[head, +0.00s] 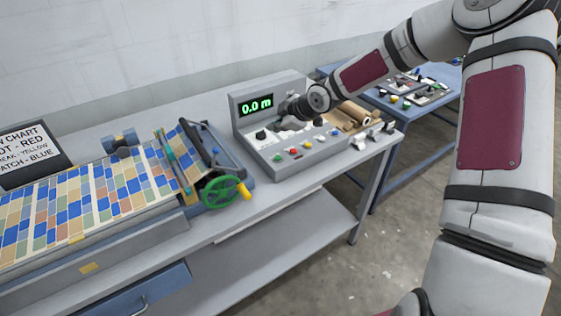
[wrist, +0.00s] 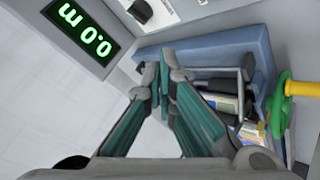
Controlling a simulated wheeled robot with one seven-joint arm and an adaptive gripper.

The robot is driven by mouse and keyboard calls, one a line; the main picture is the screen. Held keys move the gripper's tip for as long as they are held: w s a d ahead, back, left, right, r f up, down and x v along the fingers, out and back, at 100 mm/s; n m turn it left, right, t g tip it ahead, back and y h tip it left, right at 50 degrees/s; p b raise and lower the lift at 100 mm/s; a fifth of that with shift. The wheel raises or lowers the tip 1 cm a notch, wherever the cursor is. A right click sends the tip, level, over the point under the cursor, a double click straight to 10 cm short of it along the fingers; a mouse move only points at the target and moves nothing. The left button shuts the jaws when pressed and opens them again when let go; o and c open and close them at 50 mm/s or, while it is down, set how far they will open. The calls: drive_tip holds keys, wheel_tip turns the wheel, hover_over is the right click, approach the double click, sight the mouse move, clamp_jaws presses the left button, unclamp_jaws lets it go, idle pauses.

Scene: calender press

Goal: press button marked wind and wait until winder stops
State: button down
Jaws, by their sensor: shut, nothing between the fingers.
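The grey control box (head: 300,150) stands on the bench, with a green display (head: 257,106) reading 0.0 m. I cannot tell which part is the winder.
Left of the box is a roller machine (head: 205,155) with a green handwheel (head: 222,191) and a patterned sheet (head: 90,200). Brown rolls (head: 352,116) lie right of the box. A blue table (head: 385,105) stands behind.

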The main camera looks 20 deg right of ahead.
drive_tip(key=shift+f, duration=0.1)
idle(0.3)
drive_tip(key=b, duration=0.3)
hover_over(277, 158)
wheel_tip(277, 158, down, 7)
drive_tip(key=shift+a+f, duration=0.1)
drive_tip(key=shift+a, duration=0.05)
drive_tip(key=shift+s+f, duration=0.1)
drive_tip(key=shift+f, duration=0.65)
drive_tip(key=shift+f, duration=0.2)
idle(0.7)
drive_tip(key=shift+f, duration=0.2)
drive_tip(key=shift+f+b, duration=0.3)
drive_tip(key=shift+f, duration=0.1)
idle(0.7)
idle(0.3)
drive_tip(key=shift+r+p, duration=0.35)
drive_tip(key=shift+r, duration=0.45)
